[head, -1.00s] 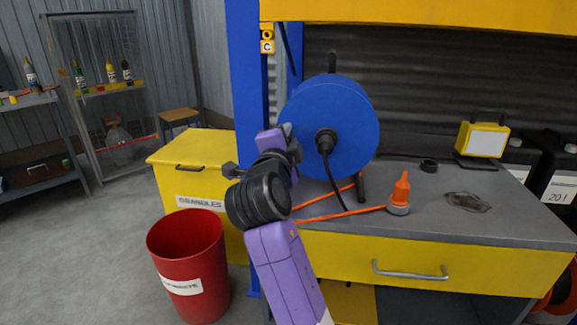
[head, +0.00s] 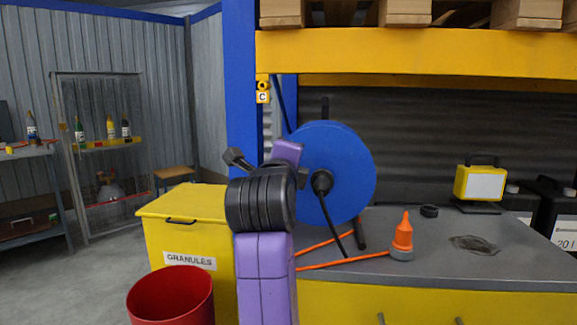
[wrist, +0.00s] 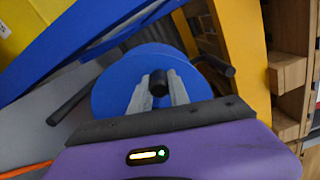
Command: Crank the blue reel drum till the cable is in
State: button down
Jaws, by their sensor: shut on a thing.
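The blue reel drum (head: 343,165) stands on the grey bench top in the head view, with a black hub (head: 322,182) at its centre. In the wrist view the drum (wrist: 108,88) fills the middle. My gripper (wrist: 158,90) has its two grey fingers closed around a black knob (wrist: 158,76) in front of the drum face. In the head view my arm hides the fingers and the knob. Orange cable (head: 340,262) still lies on the bench, running from the drum's foot to an orange cone-shaped end with a grey base (head: 402,238).
A work lamp (head: 481,184), a black ring (head: 429,211) and a dark stain (head: 474,244) are on the bench. A blue post (head: 241,90) and a yellow beam (head: 400,52) frame it. A yellow granules bin (head: 190,225) and red bin (head: 170,295) stand left.

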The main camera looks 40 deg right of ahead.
jog(key=shift+s+d+f, duration=0.1)
jog(key=shift+d, duration=0.05)
jog(key=c, duration=1.2)
grip_release()
jog(key=shift+c, duration=0.2)
jog(key=shift+s+a, duration=0.1)
jog(key=shift+a, duration=0.2)
jog(key=p+v, duration=0.1)
jog(key=v, duration=0.6)
jog(key=shift+s, duration=0.1)
